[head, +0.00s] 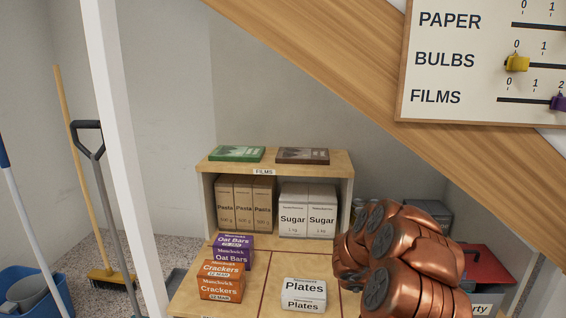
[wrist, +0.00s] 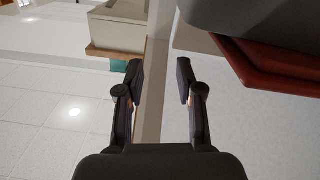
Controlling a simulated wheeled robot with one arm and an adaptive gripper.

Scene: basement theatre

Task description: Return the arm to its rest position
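My arm shows as copper-coloured links at the lower right of the head view, in front of the right part of the shelf. My gripper (wrist: 160,82) is seen in the wrist view only. Its two dark fingers stand apart with a gap between them, and nothing is held in the gap. A light beam or wall edge shows behind the fingers. In the head view the gripper itself is hidden or out of frame.
A wooden shelf (head: 345,163) holds film boxes, pasta and sugar. Crackers, oat bars and plates (head: 304,294) stand on the lower surface. A sloping wooden beam (head: 330,85) and a slider board (head: 470,75) are above right. Brooms and a blue bucket (head: 55,284) are left.

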